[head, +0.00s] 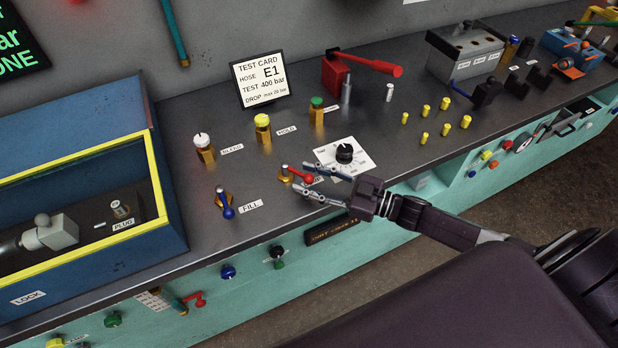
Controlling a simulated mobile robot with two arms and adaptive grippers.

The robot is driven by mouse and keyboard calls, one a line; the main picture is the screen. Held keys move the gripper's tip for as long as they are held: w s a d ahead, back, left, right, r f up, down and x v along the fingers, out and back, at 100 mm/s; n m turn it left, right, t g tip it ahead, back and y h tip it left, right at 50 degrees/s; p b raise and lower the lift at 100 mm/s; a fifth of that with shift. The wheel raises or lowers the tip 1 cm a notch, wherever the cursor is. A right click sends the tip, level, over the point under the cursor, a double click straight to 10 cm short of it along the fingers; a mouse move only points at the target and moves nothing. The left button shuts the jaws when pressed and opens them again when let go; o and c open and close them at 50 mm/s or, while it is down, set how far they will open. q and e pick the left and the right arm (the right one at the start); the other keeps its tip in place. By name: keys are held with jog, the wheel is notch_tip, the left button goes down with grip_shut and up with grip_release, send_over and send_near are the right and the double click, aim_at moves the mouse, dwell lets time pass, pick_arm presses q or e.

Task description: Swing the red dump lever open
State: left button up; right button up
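The red dump lever (302,176) is a short red handle with a round knob on a small brass valve (284,176) near the bench's front edge. Its label is mostly hidden by my gripper. My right gripper (301,179) comes in from the right with its two fingers spread. In the head view the red knob shows between the fingers; I cannot tell whether either finger touches it. My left gripper is not in view.
A blue-knobbed FILL valve (226,210) stands to the left. A black dial on a white plate (344,154) sits just behind my fingers. BLEED (205,150) and HOLD (263,130) valves stand farther back. A blue yellow-framed box (155,160) fills the left.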

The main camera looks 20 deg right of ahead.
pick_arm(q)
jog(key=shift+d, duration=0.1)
pick_arm(e)
jog(key=v, duration=1.2)
jog(key=shift+a, duration=0.1)
jog(key=shift+c, duration=0.4)
